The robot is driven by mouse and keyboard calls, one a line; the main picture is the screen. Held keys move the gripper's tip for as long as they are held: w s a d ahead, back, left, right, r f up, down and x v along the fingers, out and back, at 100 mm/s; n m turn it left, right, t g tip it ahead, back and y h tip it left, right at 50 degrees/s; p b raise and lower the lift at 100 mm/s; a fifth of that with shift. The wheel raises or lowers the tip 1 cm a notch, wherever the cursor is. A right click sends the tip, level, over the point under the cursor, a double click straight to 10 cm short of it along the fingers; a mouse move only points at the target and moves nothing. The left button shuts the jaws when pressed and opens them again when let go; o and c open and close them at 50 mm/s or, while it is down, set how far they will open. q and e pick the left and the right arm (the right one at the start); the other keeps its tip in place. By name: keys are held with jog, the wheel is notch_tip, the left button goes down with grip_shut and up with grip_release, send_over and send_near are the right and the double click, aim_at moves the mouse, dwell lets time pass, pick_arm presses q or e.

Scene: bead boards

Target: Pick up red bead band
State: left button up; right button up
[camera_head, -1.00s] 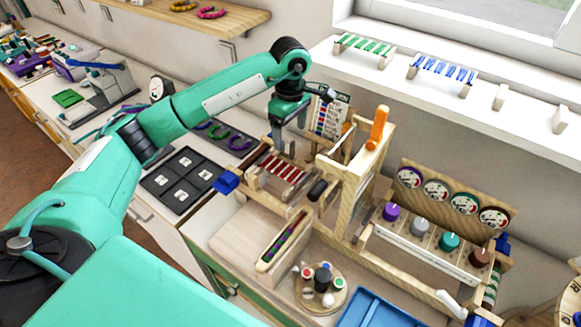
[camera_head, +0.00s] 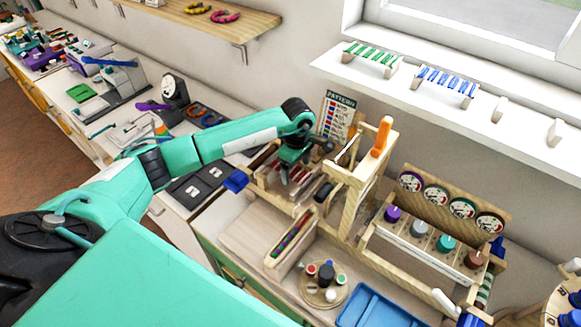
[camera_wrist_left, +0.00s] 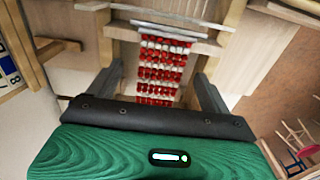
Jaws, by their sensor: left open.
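The red bead band (camera_wrist_left: 160,65), with rows of red and white beads, lies in a wooden loom frame (camera_head: 262,184). In the head view, parts of the band (camera_head: 302,175) show below my left gripper (camera_head: 292,178). My left gripper is open, pointing down over the band. In the left wrist view its fingers (camera_wrist_left: 157,82) stand on either side of the band, with a gap at each side. The near end of the band is hidden behind the gripper body. I cannot tell how far the fingertips are above it. My right gripper is not in view.
A wooden post stand with an orange handle (camera_head: 381,136) rises just right of the loom. A narrow bead tray (camera_head: 292,235), a round tray of small pots (camera_head: 324,285) and a blue tray (camera_head: 375,308) are in front. A pattern card (camera_head: 338,117) stands behind.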

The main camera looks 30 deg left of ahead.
pick_arm(q)
jog(key=c, duration=1.1)
jog(key=shift+o, duration=0.2)
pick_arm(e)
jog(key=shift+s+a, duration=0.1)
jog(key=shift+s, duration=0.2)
pick_arm(q)
jog(key=shift+r, duration=0.1)
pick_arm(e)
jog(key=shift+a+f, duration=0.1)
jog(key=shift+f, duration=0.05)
